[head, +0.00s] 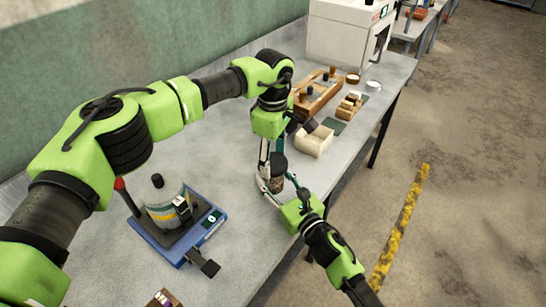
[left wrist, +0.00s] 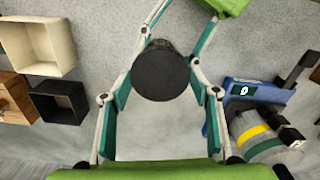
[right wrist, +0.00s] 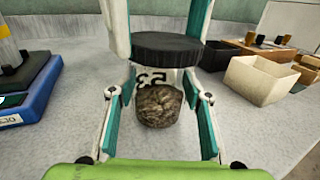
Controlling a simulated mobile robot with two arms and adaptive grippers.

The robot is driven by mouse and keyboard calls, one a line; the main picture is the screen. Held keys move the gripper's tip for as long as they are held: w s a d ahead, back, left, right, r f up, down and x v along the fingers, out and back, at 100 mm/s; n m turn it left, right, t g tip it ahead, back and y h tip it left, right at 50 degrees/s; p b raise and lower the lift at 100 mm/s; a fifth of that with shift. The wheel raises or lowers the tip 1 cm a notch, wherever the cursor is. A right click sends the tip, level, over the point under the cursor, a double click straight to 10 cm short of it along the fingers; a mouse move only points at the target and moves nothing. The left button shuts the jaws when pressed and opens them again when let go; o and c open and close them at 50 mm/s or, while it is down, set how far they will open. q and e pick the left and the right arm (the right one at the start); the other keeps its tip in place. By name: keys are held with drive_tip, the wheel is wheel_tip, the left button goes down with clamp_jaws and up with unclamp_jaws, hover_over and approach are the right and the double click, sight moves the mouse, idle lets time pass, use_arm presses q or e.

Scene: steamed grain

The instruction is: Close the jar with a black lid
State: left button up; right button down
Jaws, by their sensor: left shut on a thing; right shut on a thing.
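The jar (right wrist: 158,100) is clear glass with brown grain in it and dark "53" markings. It stands upright on the table. My right gripper (head: 284,188) is shut on the jar from the side, one finger on each side of the glass. The round black lid (left wrist: 161,76) is level at the jar's mouth, and it also shows above the glass in the right wrist view (right wrist: 167,48). My left gripper (head: 270,158) points down from above and is shut on the lid. I cannot tell whether the lid is fully seated. The lid hides the jar's mouth.
A blue scale-like device (head: 180,235) with a striped container (head: 165,205) stands left of the jar. An open cream box (head: 315,142) and a dark box (left wrist: 58,101) stand beyond it. A wooden rack (head: 318,92) is farther back. The table's edge is close to my right arm.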

use_arm(q)
drive_tip(key=m, duration=1.7)
drive_tip(key=shift+m, duration=0.3)
drive_tip(key=o, duration=0.8)
wheel_tip(320, 180, up, 12)
